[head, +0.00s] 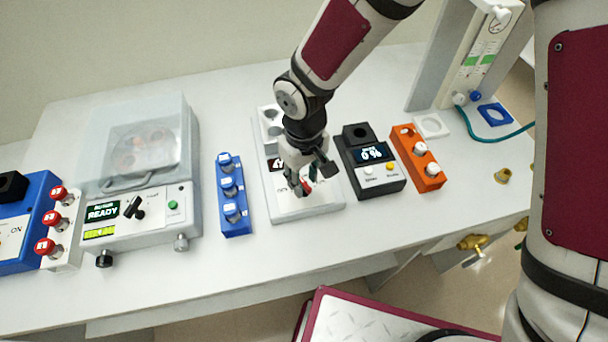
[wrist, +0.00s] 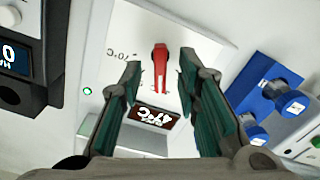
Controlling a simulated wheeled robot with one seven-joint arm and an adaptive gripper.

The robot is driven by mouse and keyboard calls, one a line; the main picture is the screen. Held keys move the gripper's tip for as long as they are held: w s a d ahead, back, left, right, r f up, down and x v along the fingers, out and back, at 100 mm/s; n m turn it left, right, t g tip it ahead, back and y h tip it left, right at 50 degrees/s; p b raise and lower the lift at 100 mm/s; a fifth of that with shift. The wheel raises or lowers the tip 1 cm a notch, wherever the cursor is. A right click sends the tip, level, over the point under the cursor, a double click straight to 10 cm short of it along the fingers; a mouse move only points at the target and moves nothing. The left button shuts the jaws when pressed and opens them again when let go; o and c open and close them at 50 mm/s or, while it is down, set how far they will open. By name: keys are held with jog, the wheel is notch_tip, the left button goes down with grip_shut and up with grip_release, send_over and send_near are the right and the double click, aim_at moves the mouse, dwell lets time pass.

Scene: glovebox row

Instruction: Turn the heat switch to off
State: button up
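The red heat switch (wrist: 160,68) is a lever on the front panel of a white heater unit (head: 322,206). In the wrist view it points along the picture's vertical, with a faint "70°C" mark to its left. The unit's small display (wrist: 155,116) is lit with an upside-down temperature reading, and a green light (wrist: 87,91) glows beside it. My gripper (head: 306,178) is over this panel, and in the wrist view its two dark green fingers (wrist: 160,63) stand apart on either side of the lever. I cannot tell whether either finger touches it. The head view mostly hides the lever.
A blue rack (head: 234,202) with capped vials stands left of the heater. A dark box with a "0 %" display (head: 371,175) and an orange rack (head: 416,158) stand close on the right. A centrifuge-like device (head: 138,220) is farther left. The table's front strip is clear.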

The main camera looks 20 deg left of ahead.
jog(key=shift+f, duration=0.2)
grip_shut()
dwell(0.3)
jog(key=n+b, duration=0.1)
jog(key=n, duration=0.2)
jog(key=shift+n, duration=0.4)
jog(key=n+b, duration=0.1)
jog(key=n, duration=0.4)
jog(key=shift+s, duration=0.1)
dwell(0.4)
